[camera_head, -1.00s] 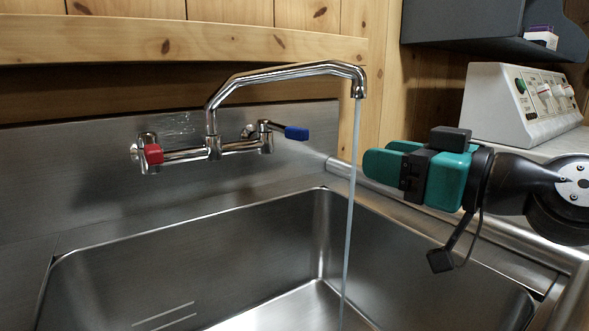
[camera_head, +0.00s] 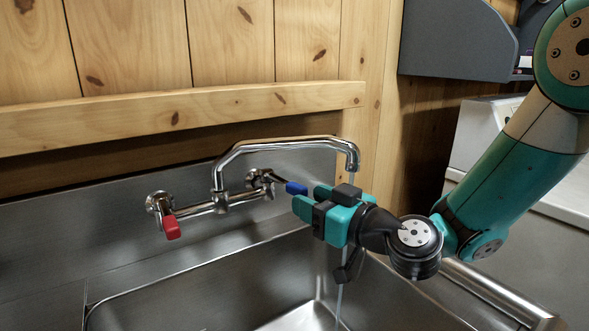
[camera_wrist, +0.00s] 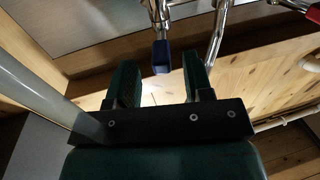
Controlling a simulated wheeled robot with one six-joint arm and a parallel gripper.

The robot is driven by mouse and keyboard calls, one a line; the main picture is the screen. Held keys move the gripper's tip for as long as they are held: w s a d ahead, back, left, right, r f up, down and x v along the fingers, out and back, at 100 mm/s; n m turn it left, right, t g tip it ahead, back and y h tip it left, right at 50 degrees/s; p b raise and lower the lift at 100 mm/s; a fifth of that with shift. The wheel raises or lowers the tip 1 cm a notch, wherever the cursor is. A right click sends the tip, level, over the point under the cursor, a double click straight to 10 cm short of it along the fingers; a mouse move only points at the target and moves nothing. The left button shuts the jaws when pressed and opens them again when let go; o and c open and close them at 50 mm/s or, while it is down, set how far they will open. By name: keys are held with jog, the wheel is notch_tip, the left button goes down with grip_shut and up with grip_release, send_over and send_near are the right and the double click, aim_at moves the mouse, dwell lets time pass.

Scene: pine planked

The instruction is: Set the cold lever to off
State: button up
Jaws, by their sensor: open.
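The cold lever has a blue tip (camera_head: 296,188) and sits at the right end of the wall-mounted chrome faucet (camera_head: 222,203). It points out to the right, toward my gripper. My gripper (camera_head: 306,200) is open, with its teal fingers right by the blue tip. In the wrist view the blue tip (camera_wrist: 161,57) lies just beyond and between the two fingertips (camera_wrist: 160,72); I cannot tell if they touch. The red-tipped hot lever (camera_head: 171,227) is at the faucet's left end.
The steel sink (camera_head: 190,284) lies below the faucet. A wooden rail (camera_head: 180,112) runs along the wall above. A dark shelf (camera_head: 455,40) and a pale appliance (camera_head: 477,135) stand at the right. The space left of the red lever is clear.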

aim_at(294, 192)
jog(key=p+x, duration=0.3)
jog(key=shift+w+a+r, duration=0.15)
jog(key=shift+w+r, duration=0.05)
jog(key=shift+r, duration=0.05)
jog(key=shift+w+a+f+p, duration=0.25)
jog(key=shift+w+a+p, duration=0.25)
jog(key=shift+p, duration=0.1)
grip_shut()
